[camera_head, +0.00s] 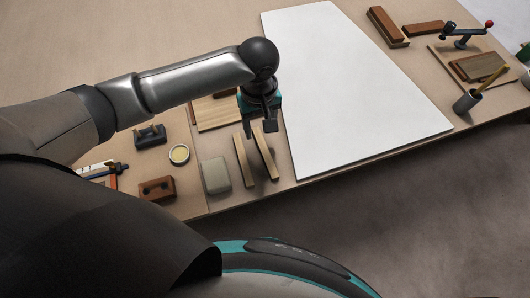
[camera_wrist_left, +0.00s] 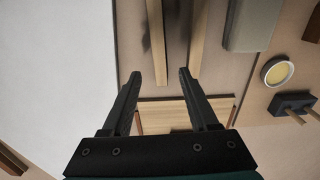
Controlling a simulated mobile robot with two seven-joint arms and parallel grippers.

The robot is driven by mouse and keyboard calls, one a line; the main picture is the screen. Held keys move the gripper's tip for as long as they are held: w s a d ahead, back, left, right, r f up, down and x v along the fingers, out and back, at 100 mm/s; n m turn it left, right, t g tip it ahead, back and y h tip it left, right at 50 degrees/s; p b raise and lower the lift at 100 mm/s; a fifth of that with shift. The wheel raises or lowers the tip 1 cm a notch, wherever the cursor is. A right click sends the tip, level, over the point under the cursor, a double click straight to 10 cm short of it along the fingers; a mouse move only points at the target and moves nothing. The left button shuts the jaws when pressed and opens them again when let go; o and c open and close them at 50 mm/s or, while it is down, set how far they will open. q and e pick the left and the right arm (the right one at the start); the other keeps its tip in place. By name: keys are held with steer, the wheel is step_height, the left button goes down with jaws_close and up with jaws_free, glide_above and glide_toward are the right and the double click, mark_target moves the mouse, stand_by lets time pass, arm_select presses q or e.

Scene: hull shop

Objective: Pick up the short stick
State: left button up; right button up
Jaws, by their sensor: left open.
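Two narrow light-wood sticks lie side by side near the table's front edge in the head view, a left one (camera_head: 242,162) and a right one (camera_head: 266,156). I cannot tell for sure which is the short stick. My left gripper (camera_head: 259,128) is open and empty over their far ends, pointing down. In the left wrist view, the open fingers (camera_wrist_left: 170,76) show in front of the sticks, one stick (camera_wrist_left: 158,35) towards the white board and the other (camera_wrist_left: 198,35) towards the grey block. Contact with either is not visible. My right gripper is out of view.
A large white board (camera_head: 350,90) lies right of the sticks. A grey block (camera_head: 215,176) sits just left of them, with a round tin (camera_head: 179,154) and a brown block (camera_head: 157,188) farther left. A flat wooden board (camera_head: 215,113) lies behind the gripper.

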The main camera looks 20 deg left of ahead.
mark_target(261, 142)
arm_select(q)
step_height(261, 142, down, 5)
steer(key=shift+s+d+f+b, duration=0.15)
steer(key=shift+f+b, duration=0.05)
steer(key=shift+b, duration=0.9)
steer(key=shift+c, duration=0.2)
jaws_close()
